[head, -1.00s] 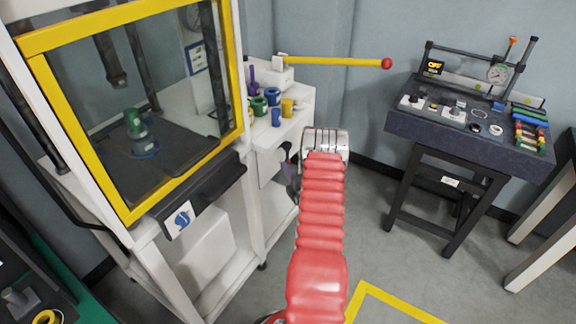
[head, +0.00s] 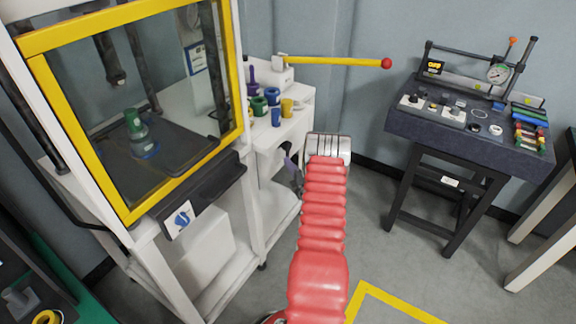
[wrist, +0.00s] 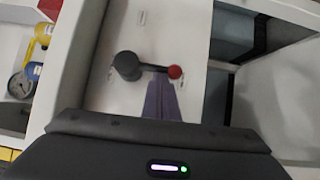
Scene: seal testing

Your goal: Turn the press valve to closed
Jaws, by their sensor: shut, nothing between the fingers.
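The press valve (wrist: 128,66) shows in the wrist view as a dark round knob on a white panel. Its thin dark lever points to picture right and ends in a red ball (wrist: 175,72). My gripper (wrist: 159,80) has its purple fingers together, with nothing between them. The fingertips are just below the lever, close to the red ball; I cannot tell whether they touch it. In the head view my gripper (head: 289,163) is beside the white press cabinet (head: 275,205), partly behind my red arm sleeve. I cannot make out the valve there.
The press window has a yellow frame (head: 190,165). Blue, green and yellow cups stand on the white side shelf (head: 290,125). A yellow bar with a red ball end (head: 335,61) sticks out above. A dark instrument bench (head: 430,125) stands right, with open floor before it.

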